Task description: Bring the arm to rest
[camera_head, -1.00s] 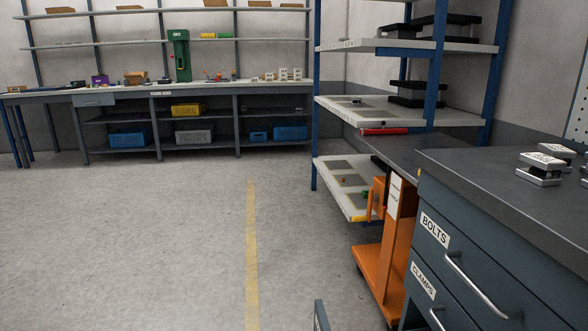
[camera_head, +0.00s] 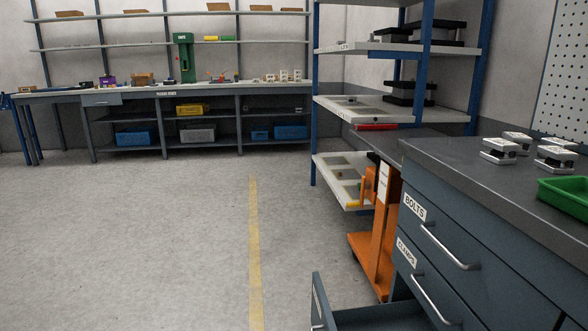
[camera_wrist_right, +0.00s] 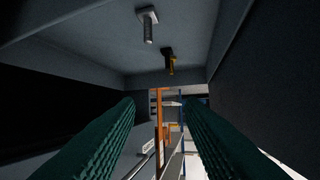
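My right gripper (camera_wrist_right: 161,101) shows in the right wrist view. Its two ribbed green fingers stand well apart, with nothing held between them. Beyond them are grey panel walls that look like the inside of an open drawer. A silver bolt-like piece (camera_wrist_right: 148,27) and a dark piece with a yellow part (camera_wrist_right: 169,62) lie against the grey panel at the top of that view. Neither touches the fingers. Neither gripper shows in the head view, and my left gripper is in no view.
The cabinet (camera_head: 480,235) at right has drawers labelled BOLTS and CLAMPS. A low open drawer (camera_head: 365,318) juts out at the bottom. Metal clamps (camera_head: 499,151) and a green tray (camera_head: 566,197) sit on top. An orange lift (camera_head: 375,240) stands behind; the floor at left is clear.

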